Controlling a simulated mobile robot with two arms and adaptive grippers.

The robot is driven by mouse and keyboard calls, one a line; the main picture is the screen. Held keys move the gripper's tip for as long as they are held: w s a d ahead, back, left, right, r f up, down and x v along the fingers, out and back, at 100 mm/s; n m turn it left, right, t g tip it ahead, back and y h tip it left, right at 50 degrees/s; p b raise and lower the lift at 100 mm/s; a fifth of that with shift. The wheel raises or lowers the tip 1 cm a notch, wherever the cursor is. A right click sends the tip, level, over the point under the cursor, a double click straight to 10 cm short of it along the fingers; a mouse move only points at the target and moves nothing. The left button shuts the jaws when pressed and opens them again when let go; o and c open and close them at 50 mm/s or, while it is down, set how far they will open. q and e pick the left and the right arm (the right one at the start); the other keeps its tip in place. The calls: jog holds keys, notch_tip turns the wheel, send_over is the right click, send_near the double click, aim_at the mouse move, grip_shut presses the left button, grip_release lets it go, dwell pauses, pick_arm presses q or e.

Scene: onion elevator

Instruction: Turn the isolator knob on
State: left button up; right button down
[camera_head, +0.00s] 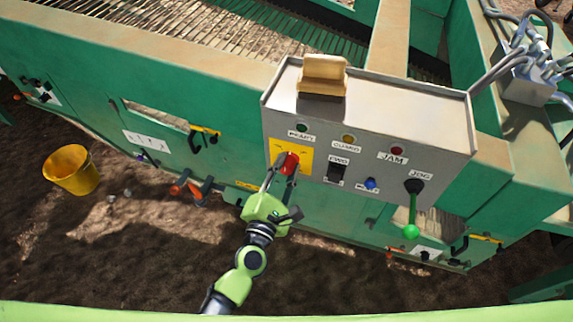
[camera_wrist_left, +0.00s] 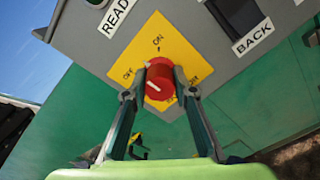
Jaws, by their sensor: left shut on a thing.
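The red isolator knob (camera_head: 290,161) sits on a yellow plate (camera_head: 305,150) at the left of the grey control box's front. My left gripper (camera_head: 281,172) reaches up from below and is shut on the knob. In the left wrist view the red knob (camera_wrist_left: 159,80) is between the two fingers (camera_wrist_left: 159,92), one on each side. The yellow plate there reads OFF at the left and ON at the top; a third label at lower right is partly hidden. The knob's white mark lies aslant, its left end roughly toward the OFF side. My right gripper is not in view.
The grey control box (camera_head: 420,112) also carries lamps, a black FWD switch (camera_head: 336,172), a blue button (camera_head: 371,183) and a green-tipped JOG lever (camera_head: 411,230). A wooden block (camera_head: 323,75) stands on top. A yellow bucket (camera_head: 72,169) stands on the soil at left.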

pick_arm(q)
jog(key=m+p, duration=0.1)
jog(key=m, duration=0.4)
jog(key=shift+m+p, duration=0.8)
jog(key=shift+m, duration=1.3)
jog(key=o, duration=1.1)
